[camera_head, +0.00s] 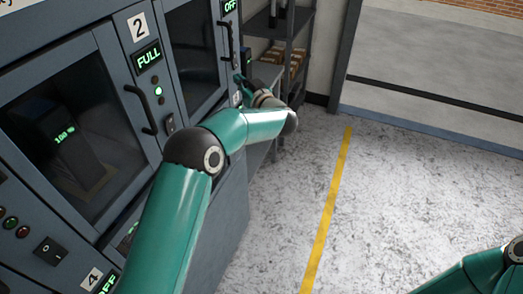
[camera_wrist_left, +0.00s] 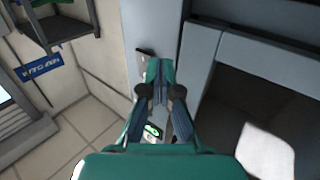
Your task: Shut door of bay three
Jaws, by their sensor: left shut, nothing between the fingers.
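The cabinet has a door with a dark window (camera_head: 195,55) just right of the panel marked 2, and its number is not visible. Its black handle (camera_head: 227,42) is at its right edge, and an OFF display (camera_head: 230,5) sits at the top of the frame. Whether this door is fully shut I cannot tell. My left gripper (camera_head: 240,82) is at the far end of the cabinet, low beside this door's right side. In the left wrist view my left gripper (camera_wrist_left: 158,68) is shut and empty, over a grey panel (camera_wrist_left: 170,35). My right gripper is out of view.
The panel marked 2 (camera_head: 138,27) reads FULL, beside a windowed door (camera_head: 75,130) with a black handle. A panel marked 4 (camera_head: 92,279) is at the bottom left. Shelves (camera_head: 290,45) stand beyond the cabinet. The floor (camera_head: 400,190) at right is clear, with a yellow line.

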